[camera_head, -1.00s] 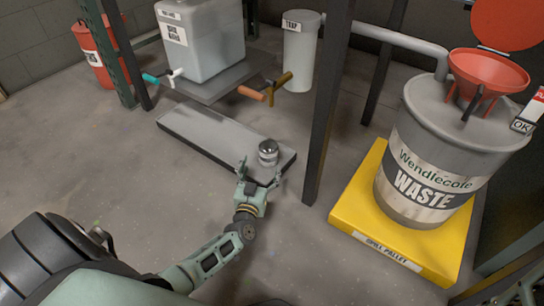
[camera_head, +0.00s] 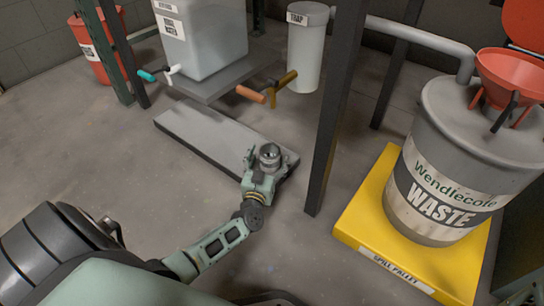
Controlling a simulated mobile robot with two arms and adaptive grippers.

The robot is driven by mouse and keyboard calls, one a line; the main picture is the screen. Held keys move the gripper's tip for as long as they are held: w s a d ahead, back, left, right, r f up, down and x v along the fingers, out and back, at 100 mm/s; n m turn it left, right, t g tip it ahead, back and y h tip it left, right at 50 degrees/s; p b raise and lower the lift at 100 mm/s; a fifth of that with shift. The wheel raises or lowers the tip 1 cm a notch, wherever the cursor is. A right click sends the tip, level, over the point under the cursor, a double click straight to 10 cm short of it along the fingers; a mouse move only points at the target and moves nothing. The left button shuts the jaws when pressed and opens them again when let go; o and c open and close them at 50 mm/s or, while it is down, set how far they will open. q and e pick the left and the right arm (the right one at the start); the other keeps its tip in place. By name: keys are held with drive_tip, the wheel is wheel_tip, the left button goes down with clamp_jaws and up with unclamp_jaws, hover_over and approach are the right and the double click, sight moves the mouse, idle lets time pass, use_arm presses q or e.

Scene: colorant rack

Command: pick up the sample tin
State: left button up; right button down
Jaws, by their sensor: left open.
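The sample tin (camera_head: 269,154) is a small round silvery tin with a shiny top. It stands near the right end of a low grey platform (camera_head: 207,133) in the head view. My left gripper (camera_head: 265,160) is open, with its fingers around the near part of the tin. The gripper hides the tin's lower part, and I cannot tell whether the fingers touch it. My right gripper does not show.
A dark post (camera_head: 329,115) stands just right of the platform. A yellow spill pallet (camera_head: 376,212) holds a grey waste drum (camera_head: 466,150) at the right. Taps, one with an orange handle (camera_head: 250,94), overhang behind the platform. The floor at left is clear.

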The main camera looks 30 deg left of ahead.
use_arm(q)
drive_tip(key=shift+s+r, duration=0.1)
drive_tip(key=shift+c, duration=0.4)
drive_tip(key=c, duration=1.1)
drive_tip(key=shift+c, duration=1.3)
drive_tip(key=shift+r, duration=0.1)
